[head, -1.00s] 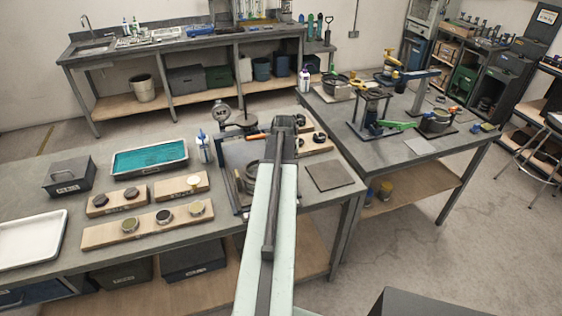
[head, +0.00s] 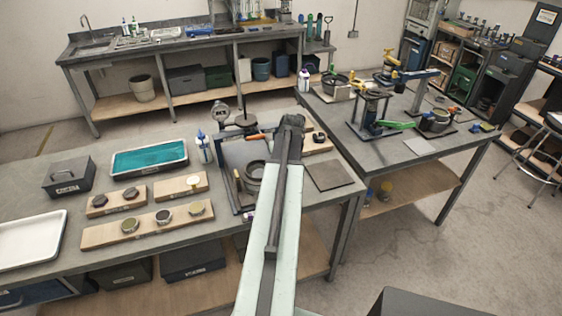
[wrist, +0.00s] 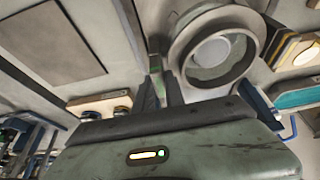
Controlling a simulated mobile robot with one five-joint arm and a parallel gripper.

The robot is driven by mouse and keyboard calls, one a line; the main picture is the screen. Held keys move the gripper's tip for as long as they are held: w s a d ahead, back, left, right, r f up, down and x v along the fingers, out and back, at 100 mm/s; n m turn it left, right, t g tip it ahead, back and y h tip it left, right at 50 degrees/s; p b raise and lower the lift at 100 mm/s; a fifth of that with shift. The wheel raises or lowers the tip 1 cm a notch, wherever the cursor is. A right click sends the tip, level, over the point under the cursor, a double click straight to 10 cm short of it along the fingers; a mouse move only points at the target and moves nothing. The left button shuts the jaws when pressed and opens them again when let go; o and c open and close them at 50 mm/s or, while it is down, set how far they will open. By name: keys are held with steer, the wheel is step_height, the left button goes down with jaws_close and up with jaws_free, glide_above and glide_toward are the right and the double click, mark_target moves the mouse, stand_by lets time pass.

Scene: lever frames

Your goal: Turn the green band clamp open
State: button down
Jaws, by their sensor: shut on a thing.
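A green strip of the band clamp (wrist: 156,88) shows in the wrist view between the fingers of my gripper (wrist: 160,72), which is shut on it. A round grey ring (wrist: 217,48) with a pale disc inside lies just right of the fingers, and the strip runs beside it. In the head view, the ring (head: 252,178) stands on a dark base on the near bench, left of my arm. My arm hides the fingers and the green strip there. I cannot tell how far the band is opened.
A flat dark plate (head: 335,175) lies right of my arm. An upright dial gauge (head: 221,113) and a white bottle (head: 204,147) stand behind and left of the ring. A teal-filled tray (head: 149,158) lies farther left. Another bench (head: 390,160) is at right.

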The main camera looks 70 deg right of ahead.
steer(key=c, duration=1.4)
jaws_free()
steer(key=shift+s, duration=0.1)
